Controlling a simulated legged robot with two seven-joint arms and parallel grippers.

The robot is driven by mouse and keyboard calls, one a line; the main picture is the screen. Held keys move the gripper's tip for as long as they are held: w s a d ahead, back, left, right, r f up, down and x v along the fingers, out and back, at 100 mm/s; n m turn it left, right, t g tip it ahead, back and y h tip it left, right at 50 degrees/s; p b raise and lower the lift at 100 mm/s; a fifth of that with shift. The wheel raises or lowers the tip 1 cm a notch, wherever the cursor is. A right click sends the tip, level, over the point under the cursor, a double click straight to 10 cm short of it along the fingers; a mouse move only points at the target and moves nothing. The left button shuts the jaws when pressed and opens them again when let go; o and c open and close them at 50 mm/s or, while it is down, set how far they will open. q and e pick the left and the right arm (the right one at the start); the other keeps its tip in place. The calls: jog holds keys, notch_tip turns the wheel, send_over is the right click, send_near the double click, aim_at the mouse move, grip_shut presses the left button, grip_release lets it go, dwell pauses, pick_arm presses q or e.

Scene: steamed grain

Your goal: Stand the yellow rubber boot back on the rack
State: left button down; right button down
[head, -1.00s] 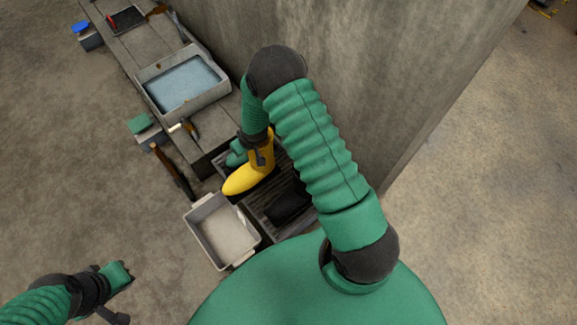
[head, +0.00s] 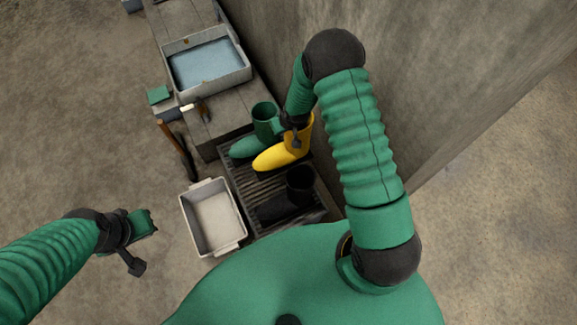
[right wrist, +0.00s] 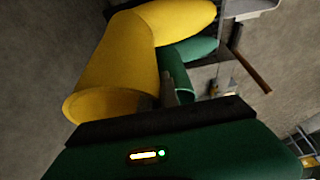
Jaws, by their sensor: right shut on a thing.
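The yellow rubber boot (head: 283,156) is upright over the slatted rack (head: 240,190), between a green boot (head: 245,147) and a black boot (head: 286,203). I cannot tell whether its sole touches the slats. My right gripper (head: 296,133) is shut on the yellow boot at its shaft. In the right wrist view the yellow boot (right wrist: 120,65) fills the upper left, its open top toward the camera, with the green boot (right wrist: 190,50) beside it. My left gripper (head: 150,222) is over bare floor at the left; its fingers are too small to judge.
A pale empty bin (head: 212,218) stands left of the rack. A bench with a water basin (head: 208,70) lies beyond it. A wooden-handled tool (head: 175,143) leans by the bench. A concrete wall (head: 430,80) rises on the right. Floor at the left is clear.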

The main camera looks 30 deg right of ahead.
aim_at(290, 136)
notch_tip(290, 136, down, 10)
jog(key=b, duration=0.3)
jog(key=shift+r+b, duration=0.2)
jog(key=shift+b, duration=0.2)
jog(key=shift+f, duration=0.2)
jog(key=shift+r, duration=0.1)
jog(key=c, duration=1.6)
grip_release()
jog(key=p+v, duration=0.5)
jog(key=v, duration=0.7)
jog(key=shift+a+r, duration=0.1)
jog(key=shift+s, duration=0.1)
